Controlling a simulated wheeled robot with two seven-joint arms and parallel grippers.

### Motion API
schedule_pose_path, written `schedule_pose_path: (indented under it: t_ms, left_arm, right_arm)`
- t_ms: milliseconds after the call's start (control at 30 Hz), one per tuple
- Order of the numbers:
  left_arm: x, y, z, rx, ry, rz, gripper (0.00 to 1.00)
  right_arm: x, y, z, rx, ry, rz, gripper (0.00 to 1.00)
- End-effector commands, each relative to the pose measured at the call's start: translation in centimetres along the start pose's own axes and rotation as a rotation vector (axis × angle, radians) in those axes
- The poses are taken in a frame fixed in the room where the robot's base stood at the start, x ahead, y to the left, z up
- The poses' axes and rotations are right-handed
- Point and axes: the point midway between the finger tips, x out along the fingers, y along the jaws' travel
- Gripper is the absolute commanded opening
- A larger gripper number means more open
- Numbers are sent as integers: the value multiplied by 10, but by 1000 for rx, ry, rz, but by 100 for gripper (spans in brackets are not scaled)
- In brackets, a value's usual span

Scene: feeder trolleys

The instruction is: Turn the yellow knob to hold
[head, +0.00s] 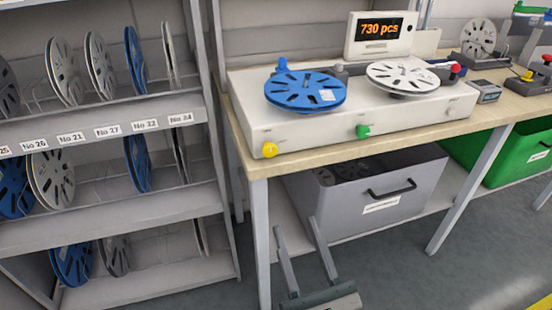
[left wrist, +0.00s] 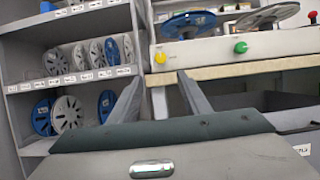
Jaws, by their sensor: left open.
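The yellow knob (head: 270,150) sits at the lower left of the front face of a white counting machine (head: 310,135). Small print above it is too small to read. The knob also shows in the left wrist view (left wrist: 160,58), above and between my fingers. My left gripper (head: 297,222) is open and empty, in front of the table and below the knob, apart from it. Its two fingers also show in the left wrist view (left wrist: 157,80). My right gripper is not in view.
A green knob (head: 362,131) is on the same face to the right. A blue reel (head: 305,90) and a white reel (head: 402,76) lie on top. The display (head: 380,29) reads 730 pcs. A grey bin (head: 365,205) stands under the table; a reel shelf (head: 110,210) is at left.

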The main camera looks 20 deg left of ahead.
Motion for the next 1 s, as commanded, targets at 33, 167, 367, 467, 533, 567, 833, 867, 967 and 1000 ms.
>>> schedule_pose_path:
  t_ms: [33, 167, 367, 467, 533, 567, 833, 867, 967, 1000]
  left_arm:
    - [0, 0, 0, 1, 0, 0, 44]
    - [2, 0, 0, 2, -1, -1, 44]
    - [15, 0, 1, 3, -3, 0, 44]
    - [27, 0, 2, 2, -4, 0, 44]
    - [38, 0, 2, 2, -4, 0, 44]
    - [43, 0, 2, 4, -5, 1, 44]
    - [91, 0, 3, 3, -5, 0, 44]
    - [97, 0, 3, 3, -5, 0, 44]
    - [115, 0, 3, 4, -5, -1, 44]
    - [122, 0, 3, 4, -5, 0, 44]
  right_arm:
    - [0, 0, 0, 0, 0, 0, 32]
    - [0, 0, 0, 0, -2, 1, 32]
    - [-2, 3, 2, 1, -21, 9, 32]
    - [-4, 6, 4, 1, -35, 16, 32]
    - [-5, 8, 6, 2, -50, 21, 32]
    - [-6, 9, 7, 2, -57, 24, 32]
    - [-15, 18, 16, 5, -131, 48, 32]
    - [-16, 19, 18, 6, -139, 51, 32]
    - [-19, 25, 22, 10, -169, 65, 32]
    - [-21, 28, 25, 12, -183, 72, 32]
